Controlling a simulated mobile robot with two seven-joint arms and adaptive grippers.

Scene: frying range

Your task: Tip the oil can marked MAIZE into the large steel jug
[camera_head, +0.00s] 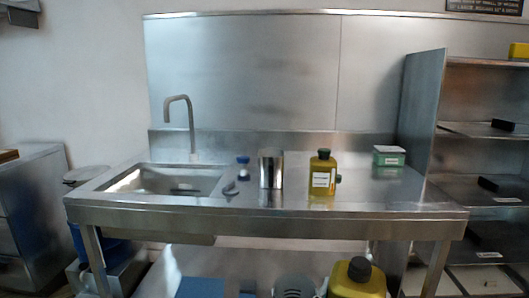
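Neither of my grippers is in view.
A sink (165,181) with a tap (190,125) is on the left of the worktop (390,196). A green box (389,155) is at the back right. Shelves (425,105) stand at right.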

